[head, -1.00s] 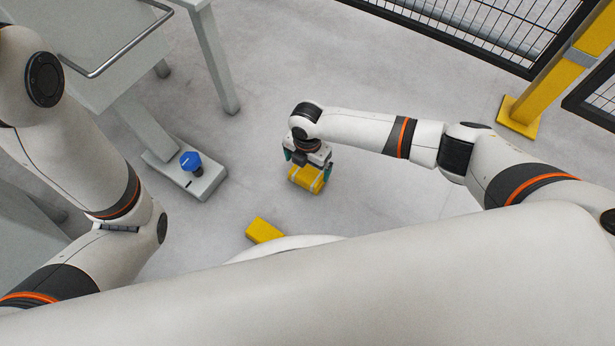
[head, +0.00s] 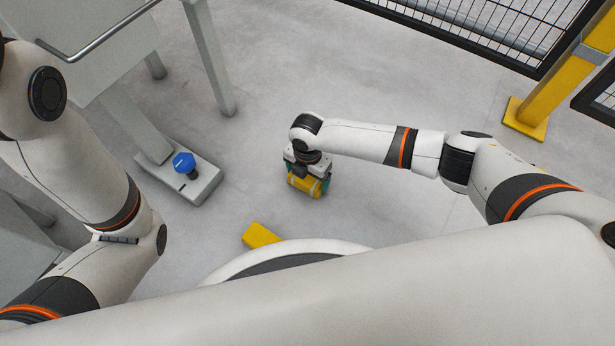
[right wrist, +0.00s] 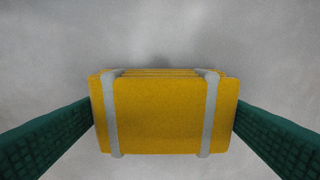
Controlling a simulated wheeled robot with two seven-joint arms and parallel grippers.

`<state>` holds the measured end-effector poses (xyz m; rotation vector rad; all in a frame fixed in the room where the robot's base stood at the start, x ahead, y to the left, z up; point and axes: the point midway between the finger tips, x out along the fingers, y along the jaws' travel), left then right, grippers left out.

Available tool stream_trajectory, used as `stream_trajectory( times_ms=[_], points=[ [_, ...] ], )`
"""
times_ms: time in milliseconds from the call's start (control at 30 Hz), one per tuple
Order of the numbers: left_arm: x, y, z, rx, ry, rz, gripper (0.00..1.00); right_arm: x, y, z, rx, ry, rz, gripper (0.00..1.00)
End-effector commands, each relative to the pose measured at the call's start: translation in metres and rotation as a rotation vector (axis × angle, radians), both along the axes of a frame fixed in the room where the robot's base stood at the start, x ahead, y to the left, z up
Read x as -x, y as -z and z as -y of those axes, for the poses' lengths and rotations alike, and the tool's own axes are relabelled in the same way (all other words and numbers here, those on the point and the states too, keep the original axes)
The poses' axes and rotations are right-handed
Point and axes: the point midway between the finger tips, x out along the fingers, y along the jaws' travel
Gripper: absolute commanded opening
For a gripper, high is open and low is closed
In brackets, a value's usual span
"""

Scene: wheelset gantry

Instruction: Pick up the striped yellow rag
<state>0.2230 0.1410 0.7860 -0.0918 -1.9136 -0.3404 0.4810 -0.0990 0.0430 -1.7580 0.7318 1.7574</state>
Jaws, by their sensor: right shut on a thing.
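The striped yellow rag (head: 304,186) is a folded yellow block with pale grey stripes, low over or on the grey floor in the head view. In the right wrist view the rag (right wrist: 165,115) fills the middle, with two grey bands running across it and its folded layers showing at the top edge. My right gripper (head: 308,181) is shut on the rag, and its green fingers press on the left and right ends. I cannot tell whether the rag touches the floor. My left arm shows at the left, but its gripper is out of view.
A grey pedestal foot (head: 201,186) with a blue knob (head: 184,162) stands left of the rag. Another yellow block (head: 261,235) lies on the floor near my base. A yellow post (head: 548,90) and black mesh fence (head: 480,30) stand at upper right.

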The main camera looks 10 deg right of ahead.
Motion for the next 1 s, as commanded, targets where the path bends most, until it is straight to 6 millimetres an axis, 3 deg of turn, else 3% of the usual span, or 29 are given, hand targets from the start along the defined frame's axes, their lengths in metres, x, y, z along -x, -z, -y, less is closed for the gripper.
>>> stream_trajectory(
  times_ms=[267,733,1000],
  points=[
    [0.000,-0.011,0.000,0.000,-0.001,-0.001,0.36,0.000,-0.012,0.000,0.000,0.000,0.000,0.67],
    [0.000,-0.074,0.000,0.000,-0.001,0.002,0.36,0.000,-0.089,0.000,0.000,0.000,0.000,0.67],
    [-0.007,-0.074,-0.001,0.002,0.001,-0.024,0.36,0.000,-0.101,0.000,0.000,0.000,0.000,0.67]
  ],
)
